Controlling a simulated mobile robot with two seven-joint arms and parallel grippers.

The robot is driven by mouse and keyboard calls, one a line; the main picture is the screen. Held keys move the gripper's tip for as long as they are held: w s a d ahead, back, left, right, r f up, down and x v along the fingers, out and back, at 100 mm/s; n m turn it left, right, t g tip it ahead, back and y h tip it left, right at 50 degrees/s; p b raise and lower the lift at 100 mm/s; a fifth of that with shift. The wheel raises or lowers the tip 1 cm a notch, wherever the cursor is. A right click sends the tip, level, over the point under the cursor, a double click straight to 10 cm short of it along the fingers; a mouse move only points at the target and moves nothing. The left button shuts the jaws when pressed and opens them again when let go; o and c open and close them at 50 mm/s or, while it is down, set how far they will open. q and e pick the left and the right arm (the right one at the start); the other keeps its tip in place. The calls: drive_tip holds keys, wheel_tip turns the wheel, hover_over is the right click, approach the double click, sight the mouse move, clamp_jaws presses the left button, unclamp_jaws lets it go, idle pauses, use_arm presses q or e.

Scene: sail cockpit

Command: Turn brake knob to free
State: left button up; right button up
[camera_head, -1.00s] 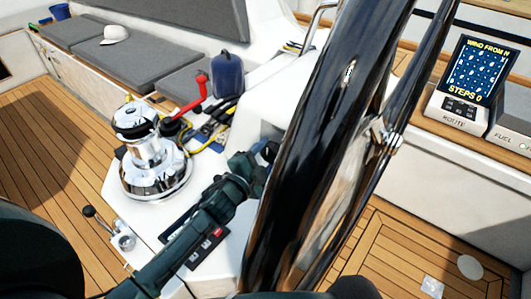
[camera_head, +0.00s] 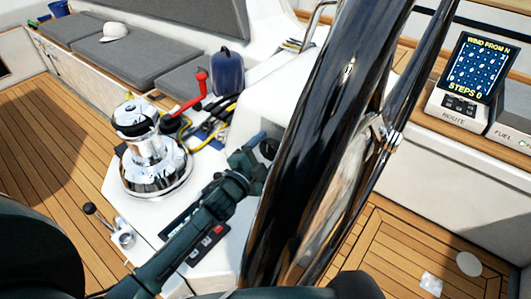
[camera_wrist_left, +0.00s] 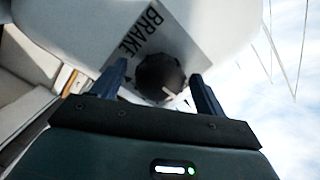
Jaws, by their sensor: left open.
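The brake knob (camera_wrist_left: 160,76) is a round black knob on a pale plate (camera_wrist_left: 196,50) lettered BRAKE, in the left wrist view. A pale mark shows at its lower right edge. My left gripper (camera_wrist_left: 160,84) is open, with one dark blue finger on each side of the knob. I cannot tell whether the fingers touch it. In the head view the left gripper (camera_head: 262,152) reaches toward the pedestal beside the big dark wheel, and a dark round piece (camera_head: 269,149), likely the knob, shows at its fingers. The right gripper is not in view.
The large glossy black steering wheel (camera_head: 315,130) rises close on the right of my left gripper. A chrome winch (camera_head: 152,160) with a red-handled lever (camera_head: 200,88) stands to its left. A small black-knobbed lever (camera_head: 90,210) and a switch panel (camera_head: 206,244) are below.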

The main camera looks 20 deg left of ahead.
use_arm(q)
drive_tip(key=shift+s, duration=0.25)
drive_tip(key=f+b+v, duration=0.1)
drive_tip(key=v, duration=1.1)
drive_tip(key=shift+s+r, duration=0.3)
drive_tip(key=shift+r, duration=0.15)
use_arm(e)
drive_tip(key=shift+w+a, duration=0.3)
use_arm(q)
drive_tip(key=shift+a, duration=0.1)
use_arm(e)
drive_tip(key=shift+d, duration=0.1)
